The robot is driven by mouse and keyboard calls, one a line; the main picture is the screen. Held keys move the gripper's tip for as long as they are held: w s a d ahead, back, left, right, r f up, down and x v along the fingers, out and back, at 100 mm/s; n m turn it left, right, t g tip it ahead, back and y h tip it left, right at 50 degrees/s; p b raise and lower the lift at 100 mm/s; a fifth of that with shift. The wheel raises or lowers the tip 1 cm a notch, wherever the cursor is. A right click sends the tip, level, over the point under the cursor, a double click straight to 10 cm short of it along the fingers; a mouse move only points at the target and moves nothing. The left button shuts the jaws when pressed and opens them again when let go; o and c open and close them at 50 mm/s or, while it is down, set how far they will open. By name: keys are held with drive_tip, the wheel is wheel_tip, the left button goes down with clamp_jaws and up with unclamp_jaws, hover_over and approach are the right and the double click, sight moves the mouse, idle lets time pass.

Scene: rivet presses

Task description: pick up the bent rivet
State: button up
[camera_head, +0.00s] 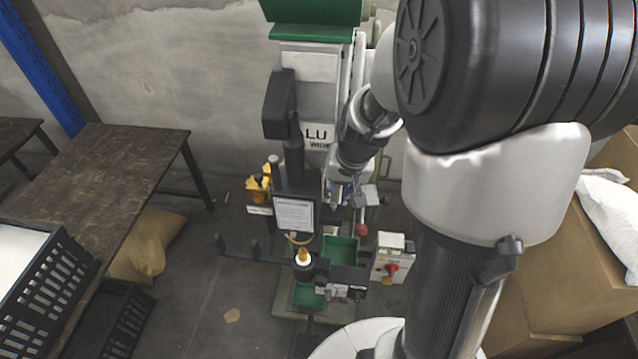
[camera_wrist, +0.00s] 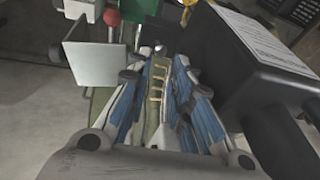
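I cannot make out a bent rivet for certain in either view. In the head view my gripper (camera_head: 338,196) points down beside the rivet press (camera_head: 308,85), just right of a white notice plate. In the wrist view my gripper (camera_wrist: 172,66) has its blue-padded fingers apart. Between them shows a narrow greenish strip with several brass-coloured crosspieces (camera_wrist: 155,90), which I cannot identify. No object is visibly clamped.
The notice plate (camera_head: 294,214) and dark press parts stand close to my gripper. A green bin (camera_head: 341,250) and a control box with a red button (camera_head: 391,262) are below. A red knob (camera_wrist: 112,16) and a pale plate (camera_wrist: 97,65) are near the fingers. A table (camera_head: 100,180) stands left.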

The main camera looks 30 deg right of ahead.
sight(334, 204)
drive_tip(key=x, duration=0.5)
drive_tip(key=shift+s+a+b, duration=0.1)
drive_tip(key=shift+s+b, duration=0.25)
drive_tip(key=shift+b, duration=0.05)
drive_tip(key=shift+w+f, duration=0.2)
drive_tip(key=shift+f, duration=0.2)
drive_tip(key=c, duration=0.4)
